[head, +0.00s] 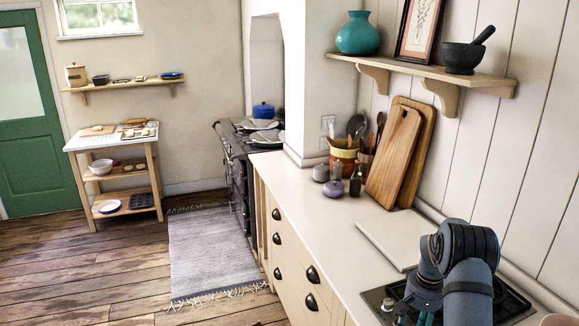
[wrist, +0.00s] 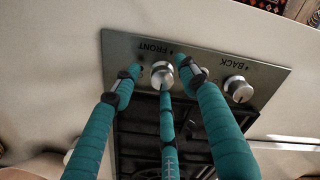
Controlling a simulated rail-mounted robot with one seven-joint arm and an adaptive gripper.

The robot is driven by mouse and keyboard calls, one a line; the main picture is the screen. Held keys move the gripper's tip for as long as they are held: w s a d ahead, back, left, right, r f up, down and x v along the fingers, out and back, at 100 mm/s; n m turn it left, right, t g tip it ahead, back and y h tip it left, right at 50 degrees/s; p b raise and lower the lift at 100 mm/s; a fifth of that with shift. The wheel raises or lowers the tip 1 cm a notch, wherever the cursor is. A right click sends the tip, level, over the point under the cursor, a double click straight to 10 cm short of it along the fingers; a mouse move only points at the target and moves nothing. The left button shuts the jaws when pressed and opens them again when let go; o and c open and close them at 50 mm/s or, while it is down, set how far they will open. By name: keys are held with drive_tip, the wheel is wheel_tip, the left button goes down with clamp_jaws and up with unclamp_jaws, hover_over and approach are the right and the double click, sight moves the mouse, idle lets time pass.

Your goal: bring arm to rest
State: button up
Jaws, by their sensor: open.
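My gripper (wrist: 158,68) has three teal fingers and is open. In the wrist view its fingertips are spread around the round silver FRONT knob (wrist: 161,73) on the hob's metal panel. I cannot tell whether any finger touches the knob. The silver BACK knob (wrist: 238,89) is to the right, clear of the fingers. In the head view my gripper (head: 405,309) is low over the hob (head: 511,307) at the bottom right, and my arm hides much of the hob.
A pale board (head: 385,234) lies on the worktop (head: 300,187) just behind the hob. Wooden cutting boards (head: 394,152) lean against the wall. A shelf (head: 430,70) above holds a teal vase and a mortar (head: 464,58). The worktop's near left stretch is clear.

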drive_tip(key=n+p, duration=0.1)
drive_tip(key=n, duration=0.1)
drive_tip(key=n+p, duration=0.2)
drive_tip(key=shift+r+p, duration=0.3)
drive_tip(key=shift+r+b, duration=1.2)
drive_tip(key=shift+r, duration=0.75)
